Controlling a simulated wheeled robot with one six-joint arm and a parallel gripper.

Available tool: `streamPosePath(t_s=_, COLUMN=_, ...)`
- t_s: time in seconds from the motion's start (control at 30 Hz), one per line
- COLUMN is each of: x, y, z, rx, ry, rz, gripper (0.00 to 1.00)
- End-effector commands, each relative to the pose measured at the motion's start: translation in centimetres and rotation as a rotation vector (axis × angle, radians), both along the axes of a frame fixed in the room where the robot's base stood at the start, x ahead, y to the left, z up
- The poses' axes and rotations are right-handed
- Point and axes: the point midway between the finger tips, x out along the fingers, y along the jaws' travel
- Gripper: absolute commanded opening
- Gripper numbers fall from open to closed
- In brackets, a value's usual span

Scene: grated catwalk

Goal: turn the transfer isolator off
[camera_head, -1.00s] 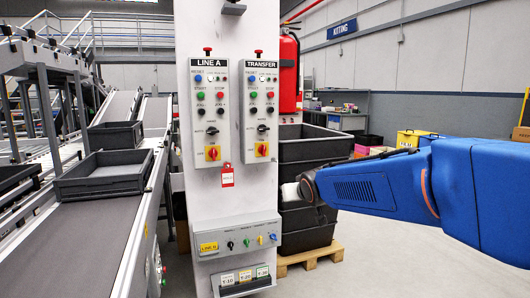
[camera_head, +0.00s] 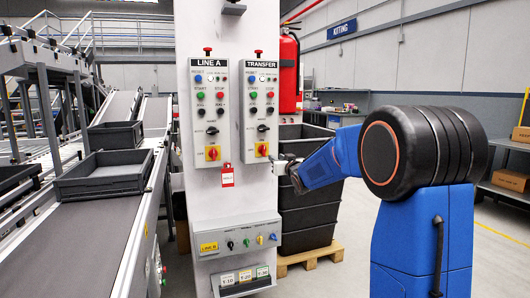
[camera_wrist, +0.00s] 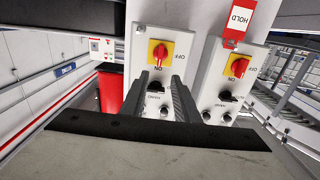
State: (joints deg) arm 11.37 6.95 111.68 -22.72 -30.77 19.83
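The transfer isolator (camera_head: 262,149) is a red rotary handle on a yellow plate, low on the grey TRANSFER panel (camera_head: 262,80). In the wrist view, which is upside down, the isolator (camera_wrist: 158,52) sits at upper centre. Its handle looks roughly upright, in line with the ON mark; OFF is to the side. My gripper (camera_head: 279,161) is beside the panel's lower right edge. In the wrist view, the gripper (camera_wrist: 156,84) has two dark fingers spread apart, with nothing between them. Their tips point towards the isolator. I cannot tell whether they touch the panel.
The LINE A panel (camera_head: 211,80) has a similar isolator (camera_head: 212,153) close by on the left. A red HOLD tag (camera_head: 227,175) hangs below that panel. A lower box (camera_head: 238,245) with coloured knobs juts from the column. Black crates (camera_head: 308,205) stand behind my gripper.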

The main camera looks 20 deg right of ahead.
Motion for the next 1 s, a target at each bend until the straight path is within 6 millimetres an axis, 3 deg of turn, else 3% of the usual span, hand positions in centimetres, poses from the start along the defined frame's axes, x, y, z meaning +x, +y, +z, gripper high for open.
streamPosePath(t_s=0.7, x=11.8, y=0.0, z=-0.1, rx=0.000, ry=0.003, rz=0.000, gripper=0.28)
streamPosePath(t_s=1.0, x=15.3, y=0.0, z=-0.1, rx=0.000, ry=0.002, rz=0.000, gripper=0.28)
